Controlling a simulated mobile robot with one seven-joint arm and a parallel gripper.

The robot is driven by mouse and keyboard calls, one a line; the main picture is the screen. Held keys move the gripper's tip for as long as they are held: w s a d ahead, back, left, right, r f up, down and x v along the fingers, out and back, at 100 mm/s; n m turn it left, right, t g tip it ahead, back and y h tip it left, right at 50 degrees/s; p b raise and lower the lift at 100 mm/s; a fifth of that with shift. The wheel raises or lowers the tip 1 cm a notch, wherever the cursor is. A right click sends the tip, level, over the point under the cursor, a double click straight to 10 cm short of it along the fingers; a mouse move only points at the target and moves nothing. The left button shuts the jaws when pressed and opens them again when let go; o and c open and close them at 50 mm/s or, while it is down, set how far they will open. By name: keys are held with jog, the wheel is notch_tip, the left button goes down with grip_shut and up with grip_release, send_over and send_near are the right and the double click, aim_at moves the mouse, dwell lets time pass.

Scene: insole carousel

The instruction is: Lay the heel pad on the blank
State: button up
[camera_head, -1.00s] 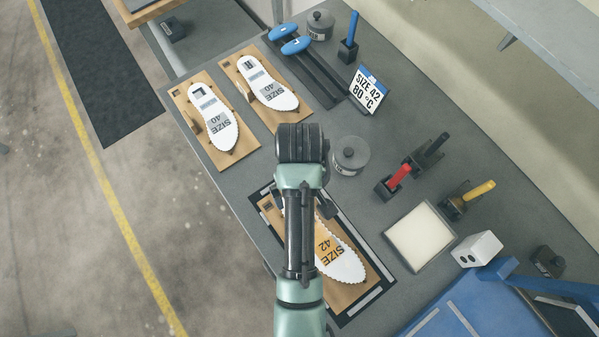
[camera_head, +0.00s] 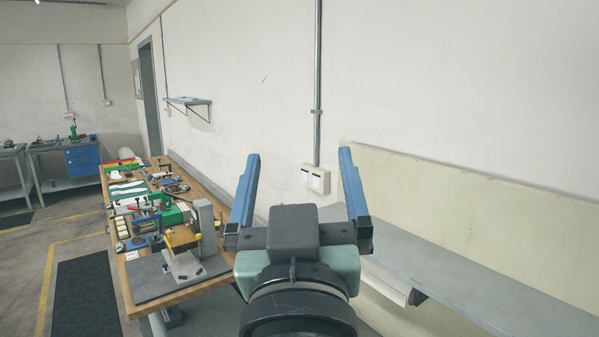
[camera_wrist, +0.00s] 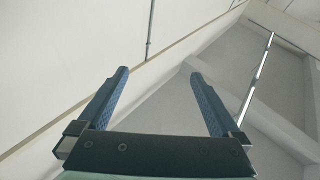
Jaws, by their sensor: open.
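My gripper (camera_head: 297,195) is raised in front of the wall in the head view, with its two blue fingers spread wide apart and nothing between them. In the wrist view my gripper (camera_wrist: 158,92) is also open and empty, pointing up at the wall and ceiling. I cannot see the heel pad or the blank in either current view.
A wooden bench (camera_head: 215,200) with several small tools and a grey machine (camera_head: 185,262) stands to the left. A grey shelf (camera_head: 480,290) runs along the wall at the right. A dark mat (camera_head: 85,300) lies on the floor. The space around the fingers is clear.

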jog(key=s+r+m+t, duration=0.1)
jog(key=s+r+t, duration=0.4)
jog(key=s+r, duration=0.4)
notch_tip(320, 180, up, 2)
jog(key=shift+s+r, duration=0.1)
jog(key=shift+s, duration=0.15)
